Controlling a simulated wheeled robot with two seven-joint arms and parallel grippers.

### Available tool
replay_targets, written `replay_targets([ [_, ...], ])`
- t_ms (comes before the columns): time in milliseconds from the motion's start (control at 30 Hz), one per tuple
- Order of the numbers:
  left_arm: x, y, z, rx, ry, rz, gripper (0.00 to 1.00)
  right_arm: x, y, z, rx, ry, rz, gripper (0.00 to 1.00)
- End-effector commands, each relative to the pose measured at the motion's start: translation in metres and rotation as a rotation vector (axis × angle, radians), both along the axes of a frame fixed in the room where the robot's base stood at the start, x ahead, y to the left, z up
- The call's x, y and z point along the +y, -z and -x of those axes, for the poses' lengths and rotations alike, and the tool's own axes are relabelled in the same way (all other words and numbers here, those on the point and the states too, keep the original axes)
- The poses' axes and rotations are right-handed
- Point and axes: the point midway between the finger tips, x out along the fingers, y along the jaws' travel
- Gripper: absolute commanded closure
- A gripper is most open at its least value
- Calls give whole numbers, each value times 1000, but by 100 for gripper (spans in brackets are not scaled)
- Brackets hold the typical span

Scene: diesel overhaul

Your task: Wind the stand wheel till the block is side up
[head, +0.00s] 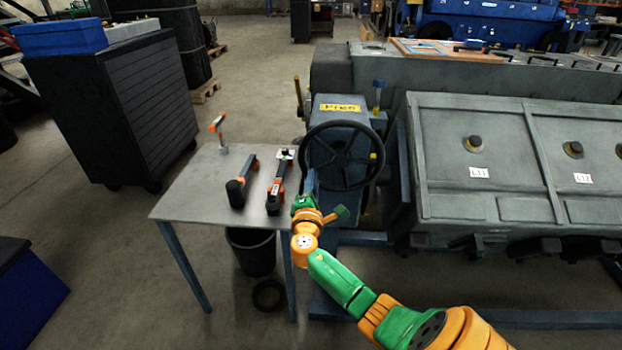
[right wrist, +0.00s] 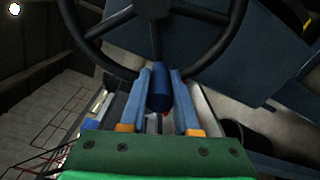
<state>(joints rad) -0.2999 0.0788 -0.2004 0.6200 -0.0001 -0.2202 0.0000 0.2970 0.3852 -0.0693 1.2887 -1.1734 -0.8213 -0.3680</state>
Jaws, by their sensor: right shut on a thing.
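The stand wheel (head: 342,157) is a dark spoked handwheel on the front of a blue-grey gearbox with a yellow label. In the right wrist view the wheel (right wrist: 155,9) has a blue handle (right wrist: 160,92) at its lower rim. My right gripper (right wrist: 160,76) is shut on this handle, one finger on each side. In the head view my right gripper (head: 308,188) is at the wheel's lower left, partly hidden by its wrist. The grey block (head: 510,200) is right of the wheel, its panelled face with white labels sloping toward me. My left gripper is out of view.
A grey table (head: 185,195) left of the wheel carries two orange-and-black tools (head: 279,182) and an orange-handled tool (head: 218,130). A black bin (head: 250,252) stands below it. A dark cabinet (head: 130,110) stands further left.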

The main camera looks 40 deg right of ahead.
Motion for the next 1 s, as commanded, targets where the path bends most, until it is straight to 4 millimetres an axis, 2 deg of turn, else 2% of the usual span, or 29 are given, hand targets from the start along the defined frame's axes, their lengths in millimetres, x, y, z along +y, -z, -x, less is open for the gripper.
replay_targets([
  [200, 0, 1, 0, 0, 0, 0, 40, 0, 6, 2, 41, -2, 28, 100],
  [700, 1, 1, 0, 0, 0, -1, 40, -1, 7, 2, 50, -2, 36, 100],
  [733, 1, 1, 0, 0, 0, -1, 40, -1, 7, 2, 50, -2, 36, 62],
  [800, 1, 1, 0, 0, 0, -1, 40, -1, 6, 2, 49, -3, 36, 43],
  [833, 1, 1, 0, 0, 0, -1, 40, -1, 6, 2, 49, -2, 37, 40],
  [1000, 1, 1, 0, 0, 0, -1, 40, -1, 5, 2, 47, -1, 38, 40],
])
